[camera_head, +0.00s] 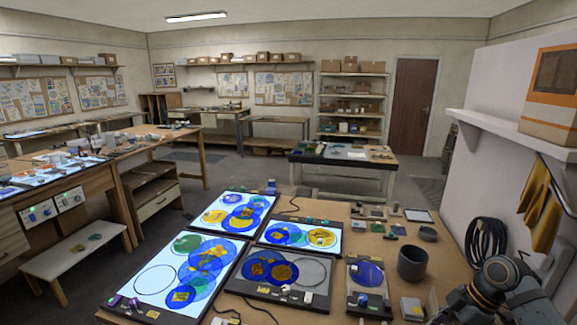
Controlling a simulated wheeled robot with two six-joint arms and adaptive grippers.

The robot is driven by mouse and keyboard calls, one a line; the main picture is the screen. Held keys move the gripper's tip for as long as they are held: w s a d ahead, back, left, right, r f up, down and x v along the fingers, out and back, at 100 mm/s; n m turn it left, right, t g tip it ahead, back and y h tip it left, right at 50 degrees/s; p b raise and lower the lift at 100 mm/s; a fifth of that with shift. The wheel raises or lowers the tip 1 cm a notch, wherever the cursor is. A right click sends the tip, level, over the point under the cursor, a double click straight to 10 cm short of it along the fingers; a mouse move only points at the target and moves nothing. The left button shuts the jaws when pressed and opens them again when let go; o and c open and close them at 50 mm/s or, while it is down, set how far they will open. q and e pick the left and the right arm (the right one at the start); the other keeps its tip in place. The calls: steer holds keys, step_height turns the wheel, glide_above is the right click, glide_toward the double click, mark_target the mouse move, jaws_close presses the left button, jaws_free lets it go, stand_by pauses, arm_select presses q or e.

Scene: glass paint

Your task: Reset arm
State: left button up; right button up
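Part of my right arm (503,283) shows at the lower right, dark and folded, over the right end of the wooden workbench. Its fingertips cannot be made out. My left arm and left gripper are not in the picture. On the bench, lit panels carry blue, yellow and green glass discs: a large panel (150,300), an upper panel (236,194) and a middle panel (273,248). A dark-framed tray (310,270) holds blue and yellow discs. A smaller board (354,299) holds one blue disc (367,273).
A coiled black cable (486,246) and yellow cloth (540,205) hang along the right wall.

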steer(key=s+a+f+m, duration=0.1)
steer(key=s+a+f, duration=0.1)
steer(key=f, duration=0.1)
steer(key=s+a+f+m+h, duration=0.1)
steer(key=s+a+f, duration=0.1)
steer(key=a+f, duration=0.1)
steer(key=s+a+f+m, duration=0.1)
steer(key=a+f+m, duration=0.1)
steer(key=a+f, duration=0.1)
steer(key=shift+s+a+f+h, duration=0.15)
steer(key=shift+s+f+h, duration=0.25)
steer(key=shift+f, duration=0.2)
steer(key=s+a+m+t+h, duration=0.3)
steer(key=s+m, duration=0.7)
steer(key=s, duration=0.1)
step_height(320, 180, down, 25)
steer(key=s+d+g, duration=0.1)
steer(key=d+g, duration=0.1)
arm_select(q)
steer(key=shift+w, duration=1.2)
arm_select(e)
steer(key=s+d+f, duration=0.1)
steer(key=s+f, duration=1.6)
steer(key=s, duration=0.2)
steer(key=shift+s+d+f+g, duration=0.2)
steer(key=shift+d+g, duration=0.1)
steer(key=shift+g, duration=0.1)
